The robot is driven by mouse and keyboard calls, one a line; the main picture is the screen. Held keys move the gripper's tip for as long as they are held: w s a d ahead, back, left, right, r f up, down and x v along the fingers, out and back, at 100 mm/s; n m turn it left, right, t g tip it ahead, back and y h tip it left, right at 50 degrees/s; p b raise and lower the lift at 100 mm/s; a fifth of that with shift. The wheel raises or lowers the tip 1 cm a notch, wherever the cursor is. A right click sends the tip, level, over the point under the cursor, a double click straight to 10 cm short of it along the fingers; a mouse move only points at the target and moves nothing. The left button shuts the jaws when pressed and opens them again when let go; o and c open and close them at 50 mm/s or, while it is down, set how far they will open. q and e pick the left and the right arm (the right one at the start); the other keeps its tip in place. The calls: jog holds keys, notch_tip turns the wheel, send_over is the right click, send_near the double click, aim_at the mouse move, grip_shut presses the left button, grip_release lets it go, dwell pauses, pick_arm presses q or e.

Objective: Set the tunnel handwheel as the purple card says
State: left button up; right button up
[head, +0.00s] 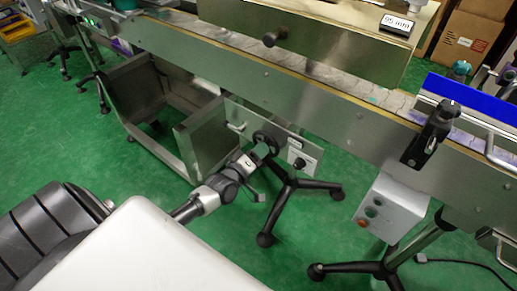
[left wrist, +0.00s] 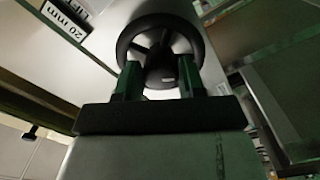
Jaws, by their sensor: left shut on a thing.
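A dark round handwheel (head: 266,138) sits on a steel plate under the conveyor. In the left wrist view the handwheel (left wrist: 123,46) shows its rim, spokes and hub from close up. My left gripper (head: 260,151) is at this wheel. In the left wrist view its two green-dark fingers (left wrist: 160,80) reach into the wheel from below, one on each side of the hub, and are shut on it. A label beside it reads "20 mm" (left wrist: 63,22), with partly cut lettering like "LIFT". I see no purple card. My right gripper is out of view.
A small display (head: 397,24) on the steel housing above the belt seems to read "95 mm". A black knob (head: 299,163) sits right of the wheel. A grey control box (head: 393,209) hangs farther right. Black stand legs (head: 300,184) stand below. Green floor is open around.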

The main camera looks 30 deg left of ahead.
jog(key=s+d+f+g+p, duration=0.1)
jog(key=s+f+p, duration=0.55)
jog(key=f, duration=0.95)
pick_arm(q)
jog(key=shift+a+r+n+b, duration=0.15)
jog(key=shift+n+b, duration=1.95)
jog(key=shift+n, duration=5.8)
jog(key=shift+a+n+b, duration=0.1)
jog(key=shift+n+b, duration=1.95)
jog(key=shift+n, duration=5.85)
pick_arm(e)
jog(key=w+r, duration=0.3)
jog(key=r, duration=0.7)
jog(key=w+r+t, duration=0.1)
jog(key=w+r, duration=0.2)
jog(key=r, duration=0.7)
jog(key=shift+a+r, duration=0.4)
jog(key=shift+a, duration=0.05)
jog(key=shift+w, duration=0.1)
